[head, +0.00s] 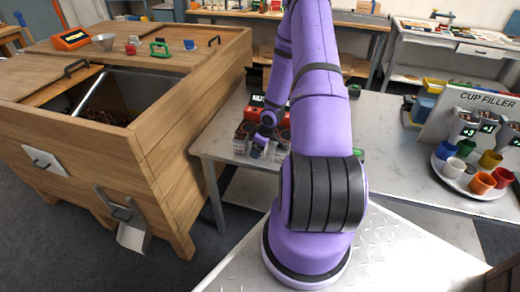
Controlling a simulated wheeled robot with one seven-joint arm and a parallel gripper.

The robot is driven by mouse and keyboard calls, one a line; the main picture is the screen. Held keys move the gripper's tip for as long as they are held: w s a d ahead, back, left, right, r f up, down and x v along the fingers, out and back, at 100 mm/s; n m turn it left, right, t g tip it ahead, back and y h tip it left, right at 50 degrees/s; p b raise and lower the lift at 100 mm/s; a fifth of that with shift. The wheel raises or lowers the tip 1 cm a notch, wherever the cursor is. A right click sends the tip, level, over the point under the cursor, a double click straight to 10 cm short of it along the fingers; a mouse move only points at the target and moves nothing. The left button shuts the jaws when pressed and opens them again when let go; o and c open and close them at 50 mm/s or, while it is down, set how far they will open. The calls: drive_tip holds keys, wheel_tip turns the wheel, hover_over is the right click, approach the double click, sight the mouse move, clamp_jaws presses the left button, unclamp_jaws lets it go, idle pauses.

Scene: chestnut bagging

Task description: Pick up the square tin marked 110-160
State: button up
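My purple arm reaches down over the grey metal table (218,140), and my gripper (256,153) is low at its far-left part. The gripper is small and partly turned away, so its finger opening cannot be made out. Several reddish-brown containers (252,114) stand close around and behind the gripper, partly hidden by my arm. No marking 110-160 can be read on any of them, so I cannot tell which is the square tin. Whether the gripper touches one is unclear.
A dark sign (257,99) stands behind the containers. A large wooden bin (165,120) with an open hatch is at left. At right, a cup filler (480,110) stands behind a round tray (449,182) of coloured cups. The table between my arm and the tray is clear.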

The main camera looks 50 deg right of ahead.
drive_tip(key=c, duration=1.1)
drive_tip(key=shift+o, duration=0.2)
drive_tip(key=shift+r, duration=0.15)
